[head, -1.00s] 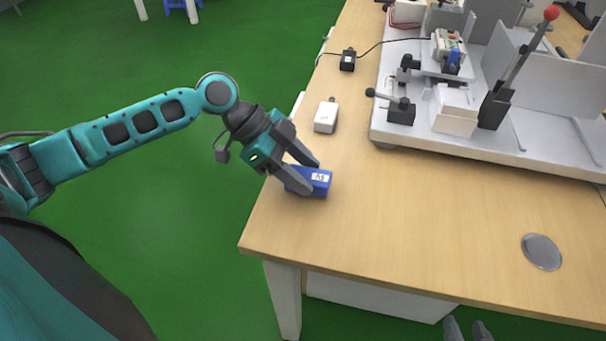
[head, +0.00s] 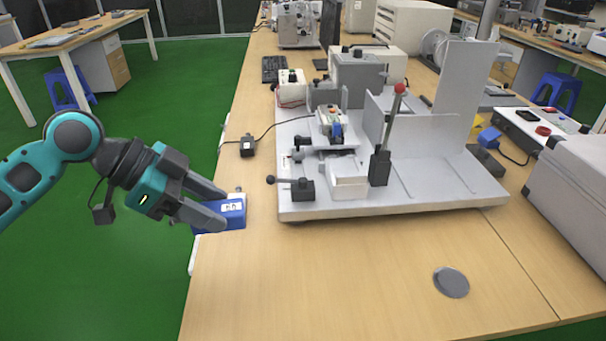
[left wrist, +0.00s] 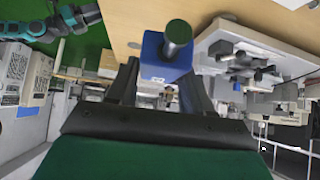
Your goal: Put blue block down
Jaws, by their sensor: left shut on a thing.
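The blue block (head: 234,216) has a white label on its face. My left gripper (head: 222,208) comes in from the left in the head view and is shut on it, one finger on either side. The block is at the left edge of the wooden table (head: 300,280); whether it touches the top or hangs just above it I cannot tell. My right gripper is not in view.
A grey fixture plate (head: 440,200) with a red-knobbed lever (head: 388,130) stands right of the block. A black adapter (head: 247,146) with a cable lies behind. A grey disc (head: 451,282) lies at front right. The table's front left is clear.

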